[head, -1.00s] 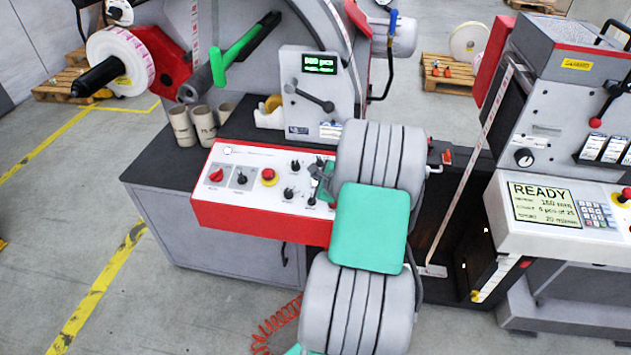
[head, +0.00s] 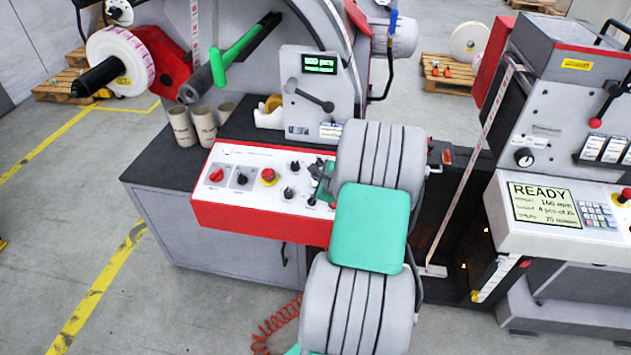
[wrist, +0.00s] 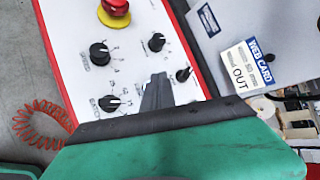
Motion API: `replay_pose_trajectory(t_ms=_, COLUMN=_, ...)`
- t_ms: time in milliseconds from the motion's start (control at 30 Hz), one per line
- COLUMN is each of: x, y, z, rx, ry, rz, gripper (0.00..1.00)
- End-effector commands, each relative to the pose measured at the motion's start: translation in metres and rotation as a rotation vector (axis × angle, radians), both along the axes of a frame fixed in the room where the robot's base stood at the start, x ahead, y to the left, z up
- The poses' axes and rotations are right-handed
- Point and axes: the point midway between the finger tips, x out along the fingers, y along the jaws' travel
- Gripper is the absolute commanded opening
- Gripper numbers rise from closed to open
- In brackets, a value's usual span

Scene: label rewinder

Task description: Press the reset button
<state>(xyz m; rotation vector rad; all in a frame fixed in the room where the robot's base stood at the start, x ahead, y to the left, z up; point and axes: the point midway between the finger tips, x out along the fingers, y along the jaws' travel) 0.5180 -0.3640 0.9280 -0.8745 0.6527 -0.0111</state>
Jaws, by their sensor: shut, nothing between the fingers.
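The control panel (head: 225,161) is white-topped with a red front and carries knobs, a toggle switch and a red mushroom button on yellow (head: 268,176). The mushroom button also shows at the top of the wrist view (wrist: 117,8). My gripper (head: 318,193) is shut and empty, pointing down at the panel's right end. In the wrist view its grey fingers (wrist: 158,80) lie between two black knobs (wrist: 99,53) (wrist: 109,104) and a toggle (wrist: 183,74). I cannot make out a button labelled reset; part of the panel is hidden by my gripper. Whether the fingertips touch the panel is unclear.
A counter box with a green display (head: 319,64) and a lever stands behind the panel. Cardboard cores (head: 204,127) stand on the dark bench left of it. A second machine with a READY screen (head: 545,204) is at right.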

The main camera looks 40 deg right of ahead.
Motion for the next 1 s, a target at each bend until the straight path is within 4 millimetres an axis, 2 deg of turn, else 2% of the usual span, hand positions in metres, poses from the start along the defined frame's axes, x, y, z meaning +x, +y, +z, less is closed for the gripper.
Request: replay_pose_trajectory(t_ms=1000, x=0.002, y=-0.002, z=-0.011, rx=0.0, ry=0.0, rz=0.0, gripper=0.0)
